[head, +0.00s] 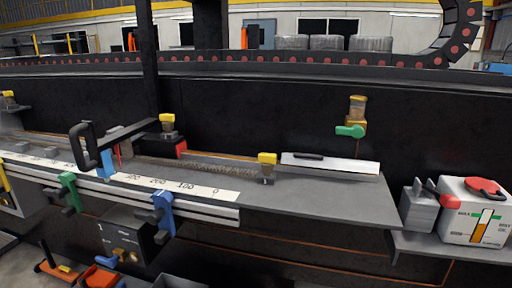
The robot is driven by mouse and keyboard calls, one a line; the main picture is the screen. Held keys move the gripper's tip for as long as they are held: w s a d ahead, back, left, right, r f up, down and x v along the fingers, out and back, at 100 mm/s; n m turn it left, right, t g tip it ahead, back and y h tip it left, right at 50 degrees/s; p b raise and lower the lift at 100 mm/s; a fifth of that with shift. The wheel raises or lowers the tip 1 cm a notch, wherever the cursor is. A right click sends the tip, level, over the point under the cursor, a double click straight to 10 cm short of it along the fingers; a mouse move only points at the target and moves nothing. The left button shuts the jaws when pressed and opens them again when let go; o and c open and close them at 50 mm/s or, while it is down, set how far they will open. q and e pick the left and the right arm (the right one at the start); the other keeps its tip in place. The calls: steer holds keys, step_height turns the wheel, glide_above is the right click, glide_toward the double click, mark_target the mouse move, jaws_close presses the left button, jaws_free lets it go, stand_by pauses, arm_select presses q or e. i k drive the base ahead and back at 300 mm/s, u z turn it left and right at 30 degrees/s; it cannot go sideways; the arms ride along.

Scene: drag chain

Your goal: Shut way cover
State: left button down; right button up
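A flat pale panel with a dark handle, which looks like the way cover (345,166), lies at the right part of the grey ledge against the dark machine wall. To its left a dark, rough-surfaced strip (215,167) runs along the ledge and is uncovered. I cannot tell whether the panel slides or hinges. Neither of my grippers shows in the head view.
A scale (180,185) runs along the ledge front, with blue (163,212) and green (68,190) clamps. A black handle (84,146) sticks out at left. Yellow-topped blocks (267,160) stand on the ledge. A white box (478,212) sits on the right shelf.

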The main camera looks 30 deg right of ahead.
mark_target(317, 161)
steer(key=u, duration=1.7)
steer(key=k, duration=1.4)
steer(key=z, duration=1.55)
steer(key=i, duration=0.35)
steer(key=z, duration=0.1)
